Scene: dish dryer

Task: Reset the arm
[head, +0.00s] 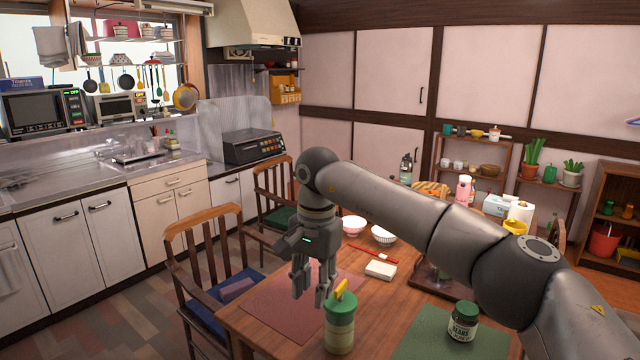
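My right gripper (311,294) hangs from my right arm, which reaches in from the right side of the head view. It points down above the near left part of the wooden table (245,335), over a reddish-brown placemat (275,310). Its fingers look apart, and I see nothing between them. A jar with a green lid and a yellow piece on top (340,325) stands just to the right of and in front of the fingertips in the picture. My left gripper does not show.
A labelled jar (463,322) stands on a green placemat (425,335). Bowls (384,236), a white block (381,270) and red chopsticks (372,254) lie farther back. Wooden chairs (205,240) stand at the table's left. My arm hides part of the table.

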